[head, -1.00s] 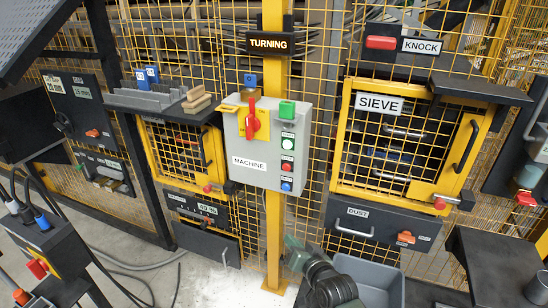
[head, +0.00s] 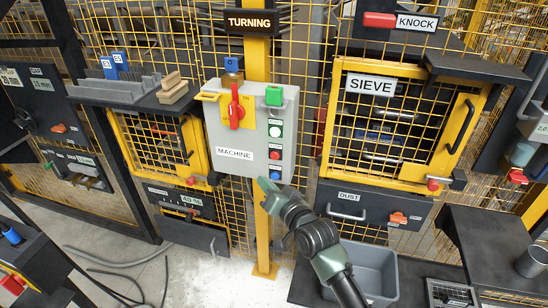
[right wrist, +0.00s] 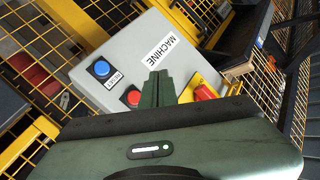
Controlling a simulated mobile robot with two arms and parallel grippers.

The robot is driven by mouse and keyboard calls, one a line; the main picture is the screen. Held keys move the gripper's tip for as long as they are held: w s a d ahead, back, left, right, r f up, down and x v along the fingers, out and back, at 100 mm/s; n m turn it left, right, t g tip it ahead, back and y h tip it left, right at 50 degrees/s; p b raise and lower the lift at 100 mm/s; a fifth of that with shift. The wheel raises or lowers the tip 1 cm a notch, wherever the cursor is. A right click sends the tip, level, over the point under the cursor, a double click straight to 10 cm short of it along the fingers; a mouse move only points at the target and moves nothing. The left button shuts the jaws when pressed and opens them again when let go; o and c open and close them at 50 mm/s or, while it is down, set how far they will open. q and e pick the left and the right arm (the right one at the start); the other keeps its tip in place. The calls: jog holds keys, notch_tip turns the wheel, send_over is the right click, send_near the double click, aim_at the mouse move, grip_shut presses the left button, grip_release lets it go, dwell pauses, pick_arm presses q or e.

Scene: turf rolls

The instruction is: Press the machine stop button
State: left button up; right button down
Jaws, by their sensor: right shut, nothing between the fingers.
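The grey machine box (head: 215,130) hangs on a yellow post, labelled MACHINE. The wrist view also shows the red button (right wrist: 133,97) and the blue button (right wrist: 101,68), labelled RESET. The red button's small label is too small to read. My right gripper (head: 266,184) is shut and empty, near the box's lower edge below the blue button. In the wrist view its fingertips (right wrist: 158,76) overlap the box, right of the red button. My left gripper is out of view.
A lit TURNING sign (head: 249,22) is above. The sieve door (head: 336,105) and dust drawer (head: 350,200) are right. A grey bin (head: 383,265) stands below.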

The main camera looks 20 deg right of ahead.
aim_at(275, 156)
jog(key=shift+w+d+b, duration=0.7)
jog(key=shift+w+d, duration=0.05)
jog(key=shift+w, duration=0.4)
jog(key=shift+w+d+b, duration=0.7)
jog(key=shift+w+d, duration=0.1)
jog(key=shift+w, duration=0.35)
jog(key=shift+w+d+b, duration=0.7)
jog(key=shift+w+d, duration=0.05)
jog(key=shift+w, duration=0.4)
jog(key=shift+w+d, duration=0.25)
jog(key=shift+w, duration=0.1)
jog(key=shift+w+d, duration=0.25)
jog(key=shift+w, duration=0.1)
dwell(0.4)
jog(key=shift+s+a+p, duration=0.45)
jog(key=shift+s+p, duration=0.3)
